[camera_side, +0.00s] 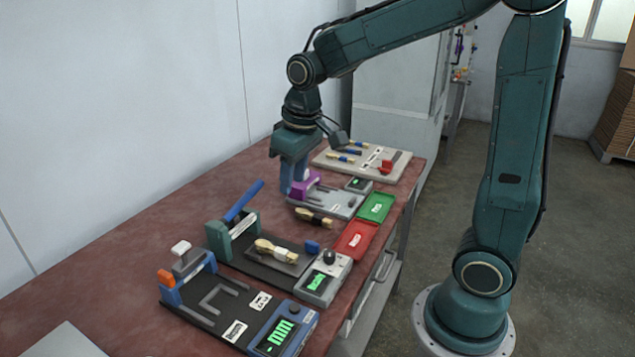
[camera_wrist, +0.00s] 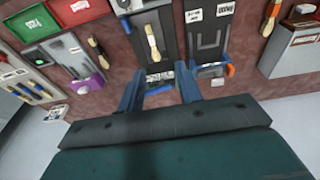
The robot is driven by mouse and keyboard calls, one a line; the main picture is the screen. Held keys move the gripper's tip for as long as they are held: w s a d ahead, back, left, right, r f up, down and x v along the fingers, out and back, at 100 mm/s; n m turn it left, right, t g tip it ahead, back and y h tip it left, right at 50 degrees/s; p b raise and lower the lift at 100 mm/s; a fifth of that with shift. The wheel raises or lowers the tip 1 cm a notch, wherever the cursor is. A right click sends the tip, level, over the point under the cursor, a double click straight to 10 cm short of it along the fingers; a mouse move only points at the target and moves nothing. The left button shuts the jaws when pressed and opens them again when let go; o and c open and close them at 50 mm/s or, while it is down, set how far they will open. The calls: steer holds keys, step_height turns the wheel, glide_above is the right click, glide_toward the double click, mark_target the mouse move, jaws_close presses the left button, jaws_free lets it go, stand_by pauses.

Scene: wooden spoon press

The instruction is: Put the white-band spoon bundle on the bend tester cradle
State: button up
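A pale spoon bundle (camera_side: 276,251), whose band looks light, lies on a plate of the middle tester (camera_side: 241,262), which has a green bracket and blue lever; the bundle also shows in the wrist view (camera_wrist: 153,42). The nearest tester (camera_side: 195,301) has a grey U-shaped outline on its black base, and its bed is bare. I cannot read which tester is the bend tester. My gripper (camera_side: 293,184) is above the table beside the purple clamp. In the wrist view my gripper (camera_wrist: 157,78) has its fingers wide apart, with nothing held between them.
A dark-banded bundle (camera_side: 314,217) lies beside the grey device with the purple clamp (camera_side: 303,187). A red tray (camera_side: 355,240) and green tray (camera_side: 376,207) sit along the right edge. A board (camera_side: 330,164) with blue-banded bundles is behind. Another bundle (camera_wrist: 270,16) shows at the wrist view's right.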

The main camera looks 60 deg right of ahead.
steer(key=s+a+r+t, duration=0.1)
steer(key=s+r, duration=0.1)
steer(key=s, duration=0.6)
steer(key=s+a+r+t, duration=0.2)
steer(key=s+r, duration=0.1)
steer(key=s, duration=0.6)
steer(key=shift+s+a, duration=0.25)
steer(key=shift+s, duration=0.05)
